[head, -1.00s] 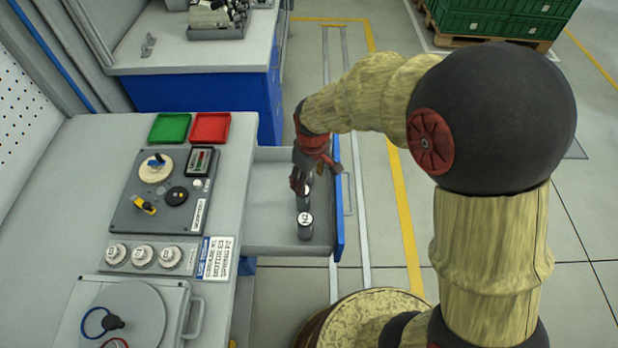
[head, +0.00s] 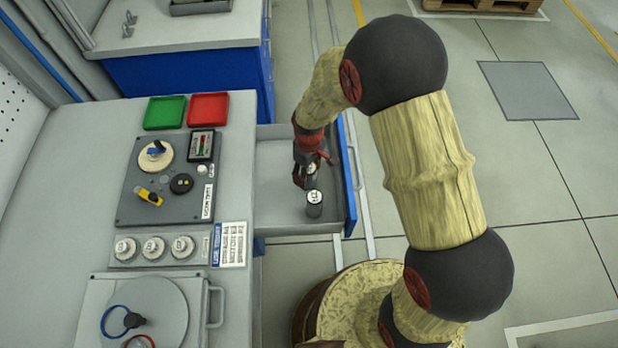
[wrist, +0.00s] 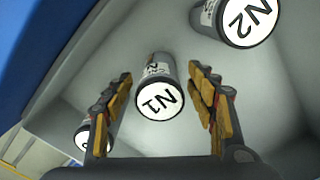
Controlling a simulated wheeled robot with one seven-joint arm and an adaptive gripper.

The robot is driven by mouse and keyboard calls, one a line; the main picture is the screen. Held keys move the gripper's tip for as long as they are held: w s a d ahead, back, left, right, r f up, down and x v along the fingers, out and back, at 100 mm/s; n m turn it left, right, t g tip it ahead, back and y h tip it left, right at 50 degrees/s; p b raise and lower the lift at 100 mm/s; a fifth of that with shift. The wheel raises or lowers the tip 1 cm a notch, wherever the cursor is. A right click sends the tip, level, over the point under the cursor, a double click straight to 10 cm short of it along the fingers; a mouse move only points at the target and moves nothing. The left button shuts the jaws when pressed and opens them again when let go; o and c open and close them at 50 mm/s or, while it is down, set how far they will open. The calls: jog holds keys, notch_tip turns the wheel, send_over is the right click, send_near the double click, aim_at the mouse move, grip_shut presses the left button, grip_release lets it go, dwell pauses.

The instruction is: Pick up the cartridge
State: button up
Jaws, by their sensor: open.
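The cartridge marked N1 (wrist: 160,98) stands between the two fingers of my gripper (wrist: 163,84) in the wrist view. The fingers are open, with a visible gap on both sides of it. A second cartridge, marked N2 (wrist: 236,18), stands at the upper right. A third one (wrist: 80,140) is partly hidden behind the left finger. In the head view my gripper (head: 305,180) points down into the open drawer (head: 275,215). One dark cartridge with a white top (head: 314,204) shows just in front of it; the others are hidden by the gripper.
To the left, the grey worktop carries a green tray (head: 165,112), a red tray (head: 208,109), a control panel (head: 135,205) and several round white knobs (head: 154,248).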

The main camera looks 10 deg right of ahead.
jog(key=shift+f, duration=0.75)
jog(key=shift+r, duration=0.1)
jog(key=shift+c, duration=0.6)
jog(key=c, duration=1.3)
